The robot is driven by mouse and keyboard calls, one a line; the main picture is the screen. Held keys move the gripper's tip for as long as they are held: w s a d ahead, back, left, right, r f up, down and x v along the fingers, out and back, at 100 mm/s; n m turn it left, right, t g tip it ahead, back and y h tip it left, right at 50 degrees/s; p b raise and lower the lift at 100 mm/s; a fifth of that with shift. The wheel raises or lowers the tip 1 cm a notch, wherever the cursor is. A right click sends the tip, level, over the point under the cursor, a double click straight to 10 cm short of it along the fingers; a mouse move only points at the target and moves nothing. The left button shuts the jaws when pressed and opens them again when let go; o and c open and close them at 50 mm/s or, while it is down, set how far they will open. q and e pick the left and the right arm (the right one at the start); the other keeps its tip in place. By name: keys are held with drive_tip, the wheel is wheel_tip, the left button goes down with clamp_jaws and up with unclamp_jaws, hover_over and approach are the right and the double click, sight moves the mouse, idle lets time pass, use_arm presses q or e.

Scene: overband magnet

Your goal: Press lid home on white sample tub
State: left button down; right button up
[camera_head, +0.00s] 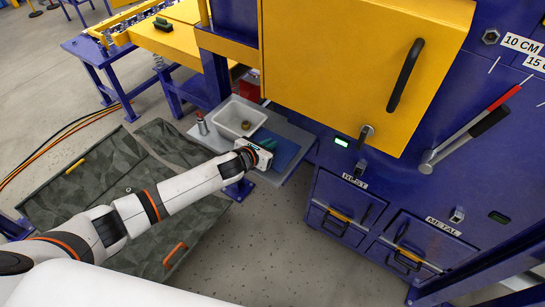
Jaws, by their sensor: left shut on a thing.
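A white open tub (228,119) sits on the grey shelf below the yellow cabinet, with a small brown thing (246,125) in it. I cannot tell whether this is the sample tub, and I make out no lid. My left gripper (260,158) is just in front of and to the right of the tub, over the shelf's front part. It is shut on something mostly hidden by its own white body. A dark green thing (269,144) shows right beside the fingers; I cannot tell whether it is held. My right gripper is not in view.
The grey shelf (302,134) also carries a blue mat (287,151) and a small grey and red container (202,124). A yellow door (350,60) with a black handle overhangs it at the back. A red-tipped lever (470,132) juts out at right.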

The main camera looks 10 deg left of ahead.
use_arm(q)
drive_tip(key=shift+r, duration=0.4)
